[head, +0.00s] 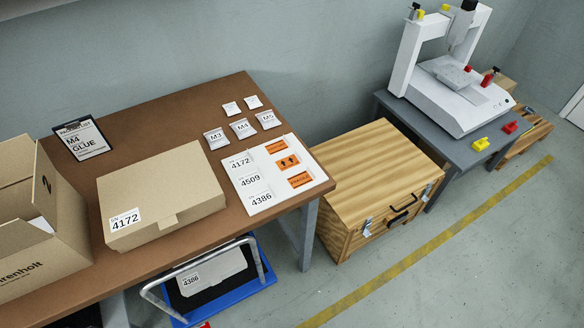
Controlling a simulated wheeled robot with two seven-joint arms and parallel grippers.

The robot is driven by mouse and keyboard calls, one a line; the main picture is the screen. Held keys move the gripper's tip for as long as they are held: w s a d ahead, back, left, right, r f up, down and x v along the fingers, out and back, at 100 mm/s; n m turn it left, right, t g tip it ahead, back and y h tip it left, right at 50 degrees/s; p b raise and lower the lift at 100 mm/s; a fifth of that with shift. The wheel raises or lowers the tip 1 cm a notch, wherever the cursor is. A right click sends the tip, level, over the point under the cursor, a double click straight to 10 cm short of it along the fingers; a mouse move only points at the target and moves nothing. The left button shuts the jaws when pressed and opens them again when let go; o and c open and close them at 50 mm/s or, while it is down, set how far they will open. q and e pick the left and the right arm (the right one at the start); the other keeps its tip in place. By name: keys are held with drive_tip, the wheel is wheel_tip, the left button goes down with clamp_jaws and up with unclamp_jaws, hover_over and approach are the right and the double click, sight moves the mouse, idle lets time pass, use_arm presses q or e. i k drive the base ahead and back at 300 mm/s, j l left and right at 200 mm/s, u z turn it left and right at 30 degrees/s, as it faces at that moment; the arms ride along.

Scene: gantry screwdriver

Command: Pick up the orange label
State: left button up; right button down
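Three orange labels lie on a white sheet (256,201) near the right edge of the brown table. The upper orange label (275,146) has dark print too small to read. The middle orange label (287,162) bears two dark arrows. The lower orange label (300,179) has dark print too small to read. Neither of my grippers shows in the head view.
A closed cardboard box (160,198) labelled 4172 and an open carton (65,235) stand on the table (165,105). Small bags M3, M4, M5 (242,128) lie behind the sheet. A clipboard (86,139) lies back left. A wooden crate (378,170) and gantry machine (455,95) stand right.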

sight(305, 177)
drive_tip(key=u, duration=0.8)
drive_tip(key=l+u, duration=0.3)
drive_tip(key=k+l+u, duration=0.2)
drive_tip(key=l+u, duration=0.15)
drive_tip(key=k+l+u, duration=0.1)
drive_tip(key=l+u, duration=0.2)
drive_tip(key=k+l+u, duration=0.3)
drive_tip(key=k+l, duration=0.1)
drive_tip(key=l, duration=0.15)
